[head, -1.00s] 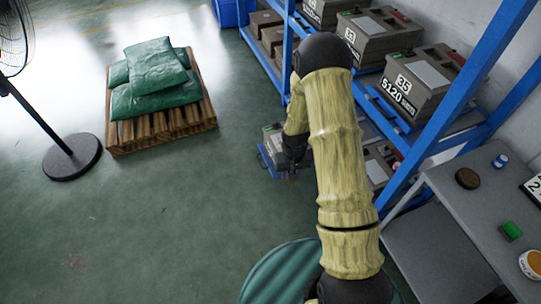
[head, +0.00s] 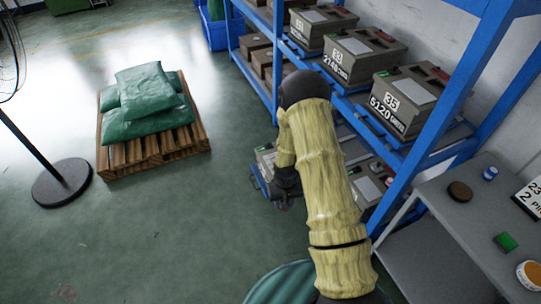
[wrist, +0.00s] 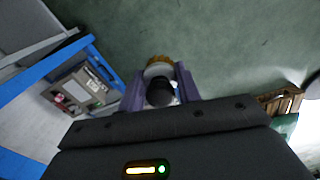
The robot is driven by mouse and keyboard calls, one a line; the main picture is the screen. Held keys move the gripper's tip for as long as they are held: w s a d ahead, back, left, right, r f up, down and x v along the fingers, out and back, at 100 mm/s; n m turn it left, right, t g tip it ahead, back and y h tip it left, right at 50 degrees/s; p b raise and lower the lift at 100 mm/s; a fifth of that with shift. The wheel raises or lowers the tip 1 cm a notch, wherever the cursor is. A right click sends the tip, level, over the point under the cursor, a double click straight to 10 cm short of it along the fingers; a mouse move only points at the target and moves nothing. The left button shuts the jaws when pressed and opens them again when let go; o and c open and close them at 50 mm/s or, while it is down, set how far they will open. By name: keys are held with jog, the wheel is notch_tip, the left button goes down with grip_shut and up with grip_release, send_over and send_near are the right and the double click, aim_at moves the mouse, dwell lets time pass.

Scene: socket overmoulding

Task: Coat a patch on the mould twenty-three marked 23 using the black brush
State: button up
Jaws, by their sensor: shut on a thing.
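My gripper (wrist: 160,88) is shut on the black brush (wrist: 160,95), seen in the wrist view with its pale collar and brown bristles pointing away from me. In the head view my gripper (head: 285,190) is low, in front of the shelf, beside a grey mould (head: 266,157) at the shelf's lower left that my arm partly hides. Its number cannot be read. A grey mould (wrist: 78,92) with a pale label and a red part shows at left in the wrist view, apart from the brush. I cannot pick out a mould marked 23.
A blue shelf (head: 468,92) holds several moulds, including one marked 35 (head: 415,95) and one marked 33 (head: 355,52). A grey table (head: 470,210) at right bears a card reading 23 (head: 533,195). Sacks lie on a pallet (head: 150,155); open floor surrounds it.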

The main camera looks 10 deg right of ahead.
jog(key=s+f, duration=0.3)
jog(key=f, duration=0.7)
jog(key=shift+s+f, duration=0.2)
jog(key=shift+f, duration=0.1)
jog(key=shift+w, duration=0.1)
